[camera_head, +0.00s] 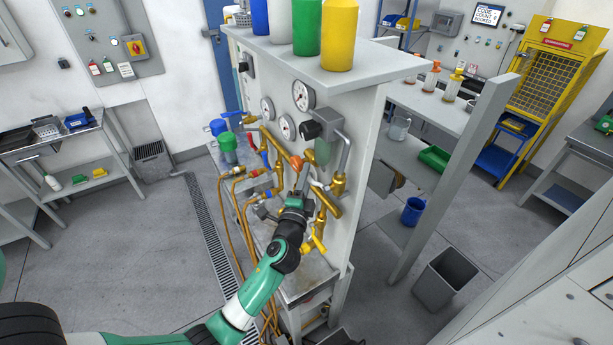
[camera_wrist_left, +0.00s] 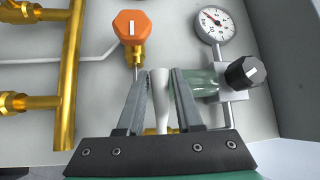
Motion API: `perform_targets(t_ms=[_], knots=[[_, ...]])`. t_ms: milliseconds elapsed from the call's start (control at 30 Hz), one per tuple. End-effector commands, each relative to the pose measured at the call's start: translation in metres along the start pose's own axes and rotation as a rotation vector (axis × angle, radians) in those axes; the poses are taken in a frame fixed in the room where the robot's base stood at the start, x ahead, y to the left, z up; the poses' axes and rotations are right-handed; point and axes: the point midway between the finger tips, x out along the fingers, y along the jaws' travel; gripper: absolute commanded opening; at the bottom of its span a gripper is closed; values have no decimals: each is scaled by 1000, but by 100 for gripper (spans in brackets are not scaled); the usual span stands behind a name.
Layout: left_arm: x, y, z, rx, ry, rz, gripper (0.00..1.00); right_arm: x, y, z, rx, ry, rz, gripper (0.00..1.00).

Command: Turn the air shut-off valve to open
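A pale, tapered lever handle (camera_wrist_left: 161,95) stands upright at the centre of the left wrist view, with brass fittings low behind it. My left gripper (camera_wrist_left: 161,78) has one finger on each side of this handle, very near it. I cannot tell whether both fingers press on it. In the head view my left gripper (camera_head: 297,192) is at the brass pipework on the front of the grey panel (camera_head: 362,110). The valve's markings are not readable, and the gripper hides part of the pipework. My right gripper is not in view.
An orange knob (camera_wrist_left: 131,27) is just above left of the fingers. A black knob (camera_wrist_left: 245,72) and a gauge (camera_wrist_left: 216,24) are to the right. A vertical brass pipe (camera_wrist_left: 70,85) is at left. A yellow-handled valve (camera_head: 318,243) is below the gripper in the head view.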

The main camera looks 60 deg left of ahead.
Motion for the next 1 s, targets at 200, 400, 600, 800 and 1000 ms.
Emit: perform_targets(t_ms=[200,400,600,800,1000], knots=[[0,0,0,0,0,0,0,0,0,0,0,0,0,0],[0,0,0,0,0,0,0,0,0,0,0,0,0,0],[0,0,0,0,0,0,0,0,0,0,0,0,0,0],[0,0,0,0,0,-1,0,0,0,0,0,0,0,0],[0,0,0,0,0,-1,0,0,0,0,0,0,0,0]])
